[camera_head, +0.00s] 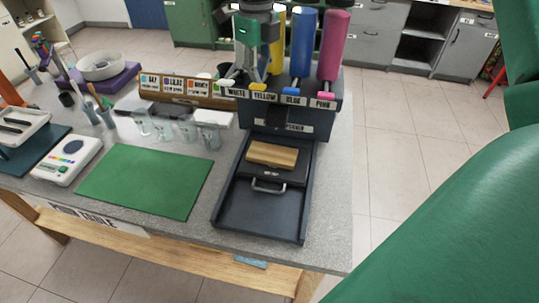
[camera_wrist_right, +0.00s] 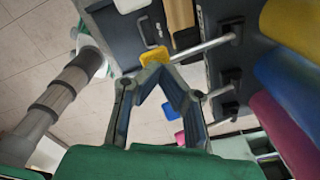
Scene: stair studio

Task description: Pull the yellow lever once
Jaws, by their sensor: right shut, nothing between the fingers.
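The dark dispenser (camera_head: 284,127) stands at the back right of the table, with labels for white, yellow, blue and pink. The yellow lever (camera_head: 259,87) sticks out above the yellow label. My right gripper (camera_head: 250,79) is in front of the yellow canister (camera_head: 278,40), close to the yellow lever. In the right wrist view the gripper (camera_wrist_right: 155,66) is shut and empty. The yellow lever's paddle (camera_wrist_right: 155,55) shows right at its fingertips; I cannot tell whether they touch. My left gripper is not in view.
The blue lever (camera_head: 293,90) and pink lever (camera_head: 326,87) are to the right. A dark tray (camera_head: 262,211) with a wooden block (camera_head: 272,154) lies in front. Several clear cups (camera_head: 208,133), a green mat (camera_head: 146,181) and a scale (camera_head: 67,158) are to the left.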

